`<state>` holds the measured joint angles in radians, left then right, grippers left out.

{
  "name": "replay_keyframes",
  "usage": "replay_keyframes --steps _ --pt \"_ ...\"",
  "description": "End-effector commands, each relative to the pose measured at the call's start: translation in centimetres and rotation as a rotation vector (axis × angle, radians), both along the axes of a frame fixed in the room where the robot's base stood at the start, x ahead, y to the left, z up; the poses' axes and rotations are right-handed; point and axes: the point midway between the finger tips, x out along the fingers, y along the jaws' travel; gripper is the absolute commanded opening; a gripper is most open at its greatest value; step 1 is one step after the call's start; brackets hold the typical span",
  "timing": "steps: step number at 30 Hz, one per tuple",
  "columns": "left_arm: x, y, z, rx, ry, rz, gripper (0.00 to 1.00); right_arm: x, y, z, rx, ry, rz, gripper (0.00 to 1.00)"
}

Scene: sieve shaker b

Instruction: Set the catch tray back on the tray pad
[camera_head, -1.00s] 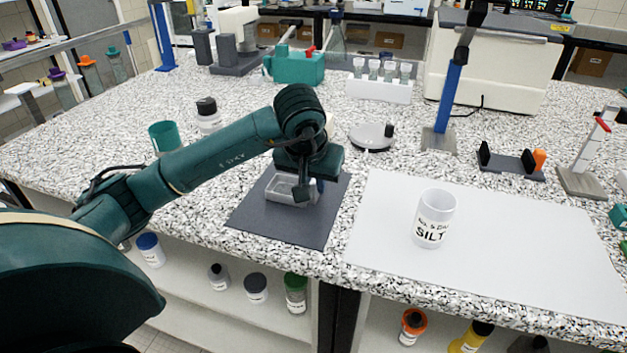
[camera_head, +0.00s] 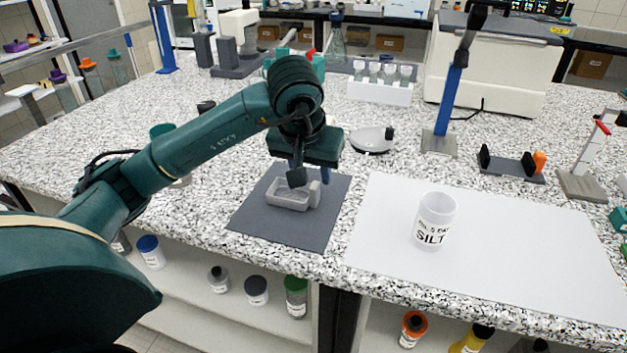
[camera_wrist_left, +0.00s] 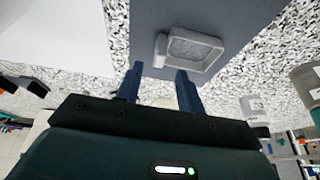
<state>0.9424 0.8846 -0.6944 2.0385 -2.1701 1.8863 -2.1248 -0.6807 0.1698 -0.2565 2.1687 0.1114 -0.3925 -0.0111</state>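The catch tray (camera_head: 288,201) is a small light-grey open tray with a block-like handle on its right side. It lies on the dark grey tray pad (camera_head: 285,232) in the head view. The left wrist view shows the tray (camera_wrist_left: 194,50) on the pad (camera_wrist_left: 222,14), just beyond the fingertips. My left gripper (camera_head: 310,176) is above and behind the tray in the head view. My right gripper is not in view.
A white mat (camera_head: 500,260) with a jar labelled SILT (camera_head: 435,220) lies to the right of the pad. A round grey dish (camera_head: 371,140) and a white rack of jars (camera_head: 380,92) stand behind. A blue post (camera_head: 446,105) stands further right.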

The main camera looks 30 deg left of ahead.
Motion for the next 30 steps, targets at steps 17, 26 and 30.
replay_keyframes --steps 17,26,30 --pt "-2.6 -0.8 6.4 0.001 0.001 0.000 0.38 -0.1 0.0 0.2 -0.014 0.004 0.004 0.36" --pt "-2.6 -0.8 6.4 0.001 0.001 0.000 0.38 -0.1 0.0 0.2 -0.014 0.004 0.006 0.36" --pt "-2.6 -0.8 6.4 0.001 0.001 0.000 0.38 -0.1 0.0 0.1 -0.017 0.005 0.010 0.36"
